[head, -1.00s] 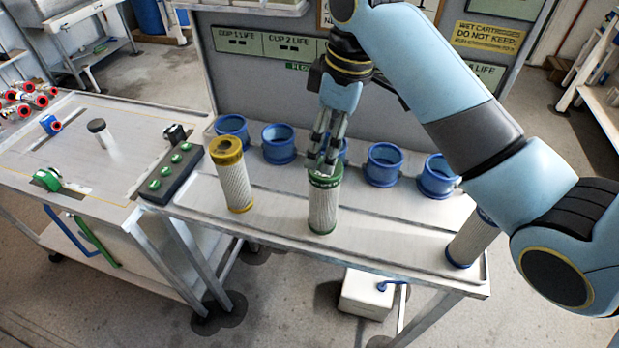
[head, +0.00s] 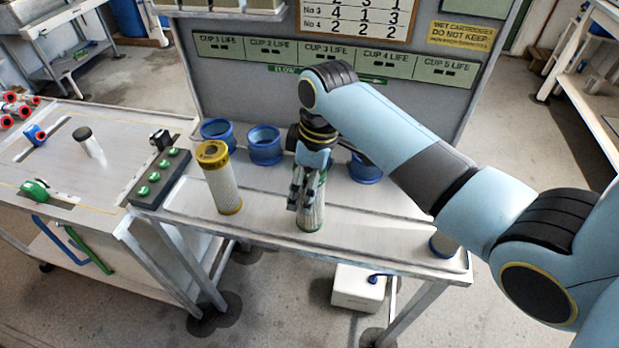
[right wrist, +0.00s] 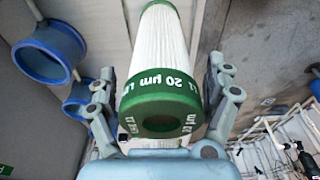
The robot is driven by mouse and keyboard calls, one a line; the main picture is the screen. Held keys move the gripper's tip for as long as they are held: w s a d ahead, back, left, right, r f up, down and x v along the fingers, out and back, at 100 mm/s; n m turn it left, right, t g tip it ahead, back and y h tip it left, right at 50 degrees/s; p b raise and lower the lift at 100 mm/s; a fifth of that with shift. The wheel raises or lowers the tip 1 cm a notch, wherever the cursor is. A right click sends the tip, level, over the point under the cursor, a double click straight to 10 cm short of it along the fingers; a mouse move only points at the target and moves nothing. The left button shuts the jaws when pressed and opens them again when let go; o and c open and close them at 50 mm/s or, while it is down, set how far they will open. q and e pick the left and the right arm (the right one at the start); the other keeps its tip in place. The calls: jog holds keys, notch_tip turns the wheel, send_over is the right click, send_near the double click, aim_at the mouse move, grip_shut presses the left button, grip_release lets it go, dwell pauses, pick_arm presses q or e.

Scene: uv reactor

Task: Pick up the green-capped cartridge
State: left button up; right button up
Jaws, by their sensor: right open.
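The green-capped cartridge (head: 312,212) stands upright on the bench, a white pleated cylinder, its upper part mostly hidden behind my right gripper in the head view. In the right wrist view its green cap (right wrist: 160,107), with white lettering and a dark central hole, lies between the two fingers. My right gripper (head: 306,195) is open around the cap end; it also shows in the right wrist view (right wrist: 160,105). A gap shows on the right side of the cap; the left finger is very close to it. My left gripper is not in view.
A yellow-capped cartridge (head: 221,180) stands to the left. Blue cups (head: 265,146) line the back of the bench. A block with green buttons (head: 158,180) sits at the bench's left end.

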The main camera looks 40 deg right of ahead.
jog(key=c, duration=1.3)
jog(key=shift+r, duration=0.2)
